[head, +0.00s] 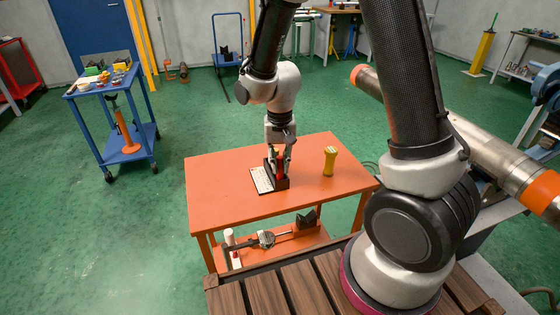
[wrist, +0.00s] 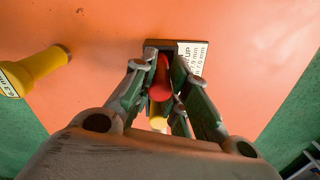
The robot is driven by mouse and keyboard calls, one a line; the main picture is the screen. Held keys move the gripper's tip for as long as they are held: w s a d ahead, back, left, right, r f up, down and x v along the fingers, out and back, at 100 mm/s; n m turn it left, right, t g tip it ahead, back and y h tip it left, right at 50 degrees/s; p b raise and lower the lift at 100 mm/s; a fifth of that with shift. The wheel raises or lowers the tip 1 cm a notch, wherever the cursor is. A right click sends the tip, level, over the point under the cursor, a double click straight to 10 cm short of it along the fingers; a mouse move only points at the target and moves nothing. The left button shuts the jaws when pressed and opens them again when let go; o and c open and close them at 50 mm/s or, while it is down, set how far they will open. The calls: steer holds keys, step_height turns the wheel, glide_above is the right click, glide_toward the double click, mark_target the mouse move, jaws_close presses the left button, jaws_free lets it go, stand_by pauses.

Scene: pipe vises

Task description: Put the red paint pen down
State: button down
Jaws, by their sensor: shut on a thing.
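The red paint pen (wrist: 161,78) is between the fingers of my gripper (wrist: 160,82) in the wrist view. In the head view my gripper (head: 280,158) points down over the orange table, and a bit of the red pen (head: 284,168) shows at its fingers. My gripper is shut on the red pen. A small dark holder (head: 282,184) stands at the fingertips, with a white printed card (head: 261,180) beside it. A yellow part shows between the fingers, nearer the wrist camera. I cannot tell whether the pen's far end touches the holder.
The orange table (head: 220,190) has a yellow flared object (head: 330,161) to the right of my gripper; it also shows in the wrist view (wrist: 40,68). The tabletop's left and front are clear. A lower shelf holds a clamp-like tool (head: 266,239) and a dark V-block (head: 307,218).

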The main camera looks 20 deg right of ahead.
steer(key=c, duration=1.4)
jaws_free()
step_height(320, 180, up, 12)
steer(key=r, duration=0.1)
steer(key=s+d+r+n+t, duration=0.1)
steer(key=s+d+r, duration=0.3)
steer(key=s+d, duration=0.1)
steer(key=s+d+r+n+t, duration=0.1)
steer(key=s+d+r, duration=0.2)
steer(key=s+d, duration=0.2)
steer(key=s+d+r+n+t, duration=0.1)
steer(key=s+d+r, duration=0.3)
steer(key=s, duration=0.5)
steer(key=shift+d+r+t, duration=0.3)
steer(key=shift+d+t, duration=0.15)
steer(key=shift+t, duration=0.15)
